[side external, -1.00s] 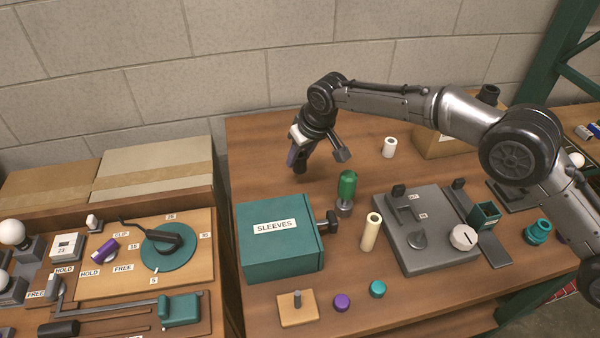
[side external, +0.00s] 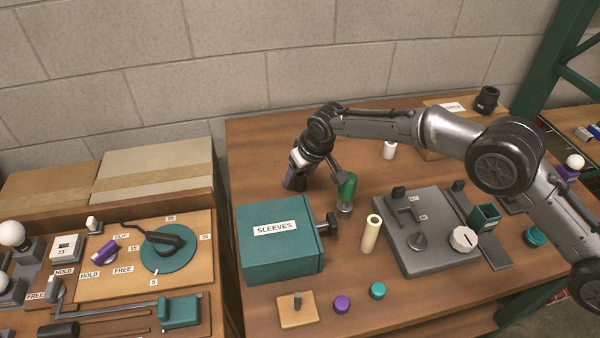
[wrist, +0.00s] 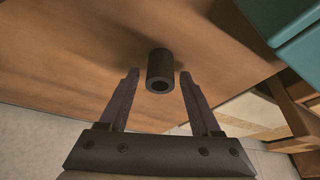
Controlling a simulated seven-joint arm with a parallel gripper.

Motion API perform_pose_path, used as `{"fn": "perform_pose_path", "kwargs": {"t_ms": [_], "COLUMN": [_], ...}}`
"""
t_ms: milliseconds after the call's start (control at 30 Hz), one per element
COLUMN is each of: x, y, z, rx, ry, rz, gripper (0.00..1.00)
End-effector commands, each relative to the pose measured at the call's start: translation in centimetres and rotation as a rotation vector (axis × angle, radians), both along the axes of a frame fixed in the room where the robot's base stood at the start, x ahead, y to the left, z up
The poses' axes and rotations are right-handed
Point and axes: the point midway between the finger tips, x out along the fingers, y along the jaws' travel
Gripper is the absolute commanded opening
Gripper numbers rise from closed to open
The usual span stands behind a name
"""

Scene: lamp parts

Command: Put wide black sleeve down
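The wide black sleeve (wrist: 159,68) is a short dark tube with its open end towards the wrist camera. It appears to stand upright on the brown table. My gripper (wrist: 159,77) is open, one finger on each side of the sleeve, with a visible gap on both sides. In the side external view, my gripper (side external: 315,179) is low over the table behind the teal SLEEVES box (side external: 275,250). There the sleeve is mostly hidden by a finger.
A green bulb-like part (side external: 348,186) stands close to my right-hand finger. A cream tube (side external: 371,235) and a grey fixture (side external: 430,245) stand to the right. The table behind my gripper is clear.

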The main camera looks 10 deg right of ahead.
Motion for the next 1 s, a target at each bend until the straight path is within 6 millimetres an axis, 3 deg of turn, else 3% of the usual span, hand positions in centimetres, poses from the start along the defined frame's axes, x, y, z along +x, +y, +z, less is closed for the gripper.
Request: {"fn": "perform_pose_path", "kwargs": {"t_ms": [300,433,1000], "x": [0.0,-0.2,-3.8], "y": [0.0,-0.1,-1.6], "z": [0.1,1.0,10.3], "rx": [0.0,0.0,0.0], "ry": [0.0,-0.001,0.0], "rz": [0.0,0.0,0.0], "gripper": [0.69,0.69,0.69]}}
